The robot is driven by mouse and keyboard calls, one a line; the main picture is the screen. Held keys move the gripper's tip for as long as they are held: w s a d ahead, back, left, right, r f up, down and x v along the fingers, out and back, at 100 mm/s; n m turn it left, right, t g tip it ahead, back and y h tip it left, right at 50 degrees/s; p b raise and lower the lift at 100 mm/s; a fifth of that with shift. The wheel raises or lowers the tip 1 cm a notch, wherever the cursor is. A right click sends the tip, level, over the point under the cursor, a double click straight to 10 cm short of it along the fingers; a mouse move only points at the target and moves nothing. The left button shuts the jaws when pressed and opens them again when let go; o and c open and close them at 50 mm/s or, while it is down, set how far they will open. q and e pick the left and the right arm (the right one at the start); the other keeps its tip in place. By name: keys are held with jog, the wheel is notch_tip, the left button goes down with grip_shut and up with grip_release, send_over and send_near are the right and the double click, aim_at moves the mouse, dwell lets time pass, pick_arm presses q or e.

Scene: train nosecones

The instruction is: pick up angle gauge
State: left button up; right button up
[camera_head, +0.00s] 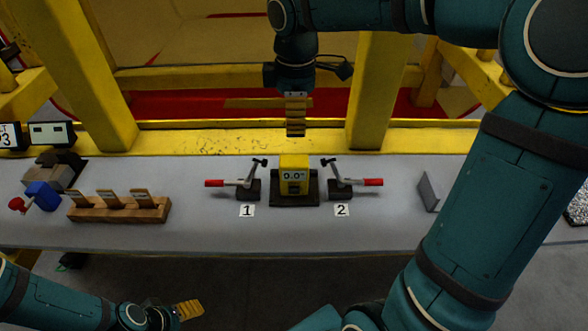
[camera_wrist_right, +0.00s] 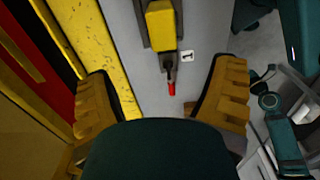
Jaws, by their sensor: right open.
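Red-handled clamps labelled 1 (camera_head: 247,186) and 2 (camera_head: 341,186) flank the gauge closely. A wooden block with slots (camera_head: 120,208) and a blue-and-red item (camera_head: 40,197) lie at the left. A grey angled plate (camera_head: 429,192) stands at right. Yellow posts (camera_head: 378,92) rise behind.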

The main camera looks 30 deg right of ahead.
jog(key=b, duration=0.2)
send_over(294, 160)
notch_tip(294, 160, down, 7)
jog(key=shift+s+d+f, duration=0.1)
jog(key=shift+d+f, duration=0.05)
jog(key=shift+f+b, duration=0.85)
jog(key=shift+f, duration=2.25)
jog(key=shift+a+r, duration=0.1)
jog(key=shift+a, duration=0.1)
jog(key=c, duration=1.4)
